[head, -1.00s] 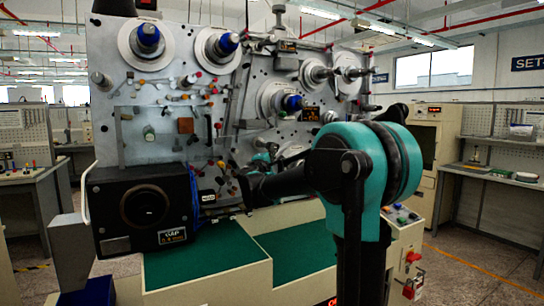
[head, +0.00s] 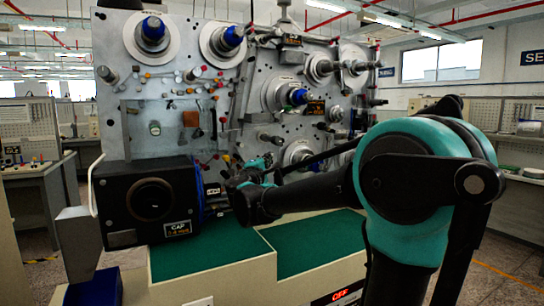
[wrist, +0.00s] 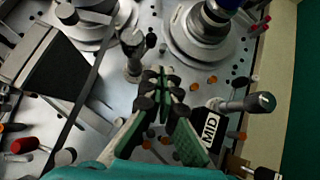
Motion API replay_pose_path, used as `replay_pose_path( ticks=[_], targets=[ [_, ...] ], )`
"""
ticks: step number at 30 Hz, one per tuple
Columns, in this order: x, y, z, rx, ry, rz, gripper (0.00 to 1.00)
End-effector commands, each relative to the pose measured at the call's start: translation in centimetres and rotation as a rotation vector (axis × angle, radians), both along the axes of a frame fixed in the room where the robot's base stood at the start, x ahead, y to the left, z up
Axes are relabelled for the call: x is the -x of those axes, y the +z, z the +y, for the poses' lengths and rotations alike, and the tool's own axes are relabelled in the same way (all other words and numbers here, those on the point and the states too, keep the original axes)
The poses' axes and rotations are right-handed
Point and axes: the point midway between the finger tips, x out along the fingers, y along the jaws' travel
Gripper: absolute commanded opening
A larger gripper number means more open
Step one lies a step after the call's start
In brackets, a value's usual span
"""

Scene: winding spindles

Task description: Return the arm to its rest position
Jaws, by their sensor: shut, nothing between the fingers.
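My arm shows in the head view, its large teal joint (head: 405,180) at the right and its dark forearm (head: 310,195) reaching left in front of the winding machine. In the wrist view my gripper (wrist: 161,72) has its green-padded fingers together at the tips, with nothing between them. It points at the machine's grey panel (wrist: 190,85), between a small metal post (wrist: 133,55) and a large spindle (wrist: 208,22). I cannot tell its distance from the panel. In the head view the fingers are too small to make out.
The machine's panel carries blue-capped spindles (head: 152,30) and several small pegs. A black box (head: 150,205) stands at its lower left. Green-topped ledges (head: 210,250) lie below the arm. A MID label (wrist: 210,129) and a knobbed post (wrist: 260,102) are near the fingers.

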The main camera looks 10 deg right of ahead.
Motion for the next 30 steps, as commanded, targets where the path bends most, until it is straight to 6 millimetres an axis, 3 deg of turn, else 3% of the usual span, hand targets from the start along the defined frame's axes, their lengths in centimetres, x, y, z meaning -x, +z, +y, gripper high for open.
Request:
replay_pose_path(
  ticks=[13, 17, 20, 23, 27, 30],
  targets=[
    [0.7, -0.1, 0.3, -0.001, -0.001, 0.001, 0.00],
    [1.2, -1.4, -1.0, -0.043, -0.020, 0.016, 0.00],
    [2.6, -4.4, -3.7, -0.146, -0.067, 0.051, 0.00],
    [5.0, -9.1, -7.2, -0.307, -0.136, 0.106, 0.00],
    [9.5, -16.9, -11.2, -0.563, -0.245, 0.192, 0.00],
    [13.3, -22.5, -12.8, -0.751, -0.321, 0.253, 0.00]
  ],
)
